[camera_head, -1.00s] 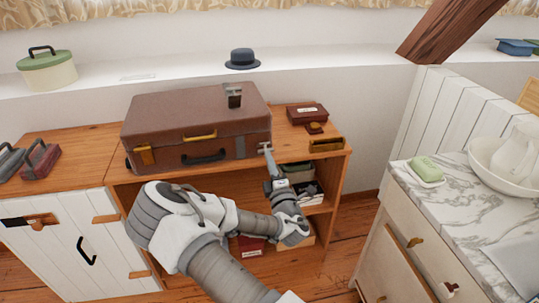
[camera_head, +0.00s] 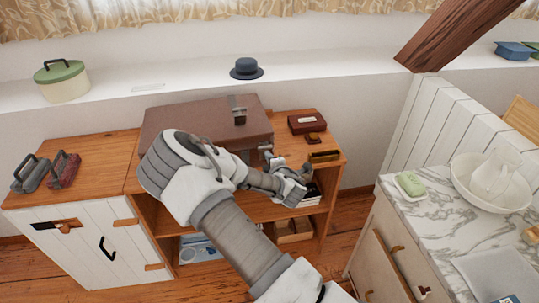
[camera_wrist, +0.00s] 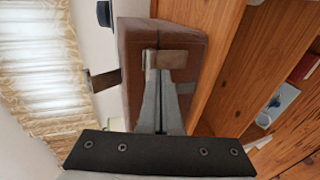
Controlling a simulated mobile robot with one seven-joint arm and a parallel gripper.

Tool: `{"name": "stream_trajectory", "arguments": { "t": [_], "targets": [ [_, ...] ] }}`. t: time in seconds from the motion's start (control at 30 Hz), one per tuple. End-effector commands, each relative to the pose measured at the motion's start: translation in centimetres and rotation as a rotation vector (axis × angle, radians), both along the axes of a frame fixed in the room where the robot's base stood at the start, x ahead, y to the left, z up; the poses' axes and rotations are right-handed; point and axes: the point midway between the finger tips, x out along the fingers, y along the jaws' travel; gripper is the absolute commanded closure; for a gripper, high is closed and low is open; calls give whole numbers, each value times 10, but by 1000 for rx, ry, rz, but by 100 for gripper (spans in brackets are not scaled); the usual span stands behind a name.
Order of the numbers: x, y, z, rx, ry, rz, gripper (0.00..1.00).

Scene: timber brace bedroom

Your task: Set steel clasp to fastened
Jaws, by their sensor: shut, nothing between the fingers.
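The brown suitcase (camera_head: 165,118) lies shut on the wooden cabinet top, its front mostly hidden by my arm. In the head view my gripper (camera_head: 267,156) is at the suitcase's right end. Another metal piece with a dark plate (camera_head: 239,117) sits at the lid's top and shows beside the suitcase in the wrist view (camera_wrist: 104,80).
A dark red box (camera_head: 307,122) and a small brown item (camera_head: 313,138) lie right of the suitcase. Open shelves with boxes (camera_head: 294,230) are below. Two dark items with handles (camera_head: 64,170) stand at left. A marble-topped dresser (camera_head: 430,215) is at right.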

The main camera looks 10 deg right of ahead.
Motion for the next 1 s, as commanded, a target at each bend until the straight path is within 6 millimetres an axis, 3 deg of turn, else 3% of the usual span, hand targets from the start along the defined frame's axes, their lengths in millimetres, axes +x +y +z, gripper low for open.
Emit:
{"name": "stream_trajectory", "arguments": {
  "t": [0.43,1.0],
  "targets": [
    [0,0,16,1,-4,0,100],
    [2,0,19,1,-4,-1,100]
  ]
}}
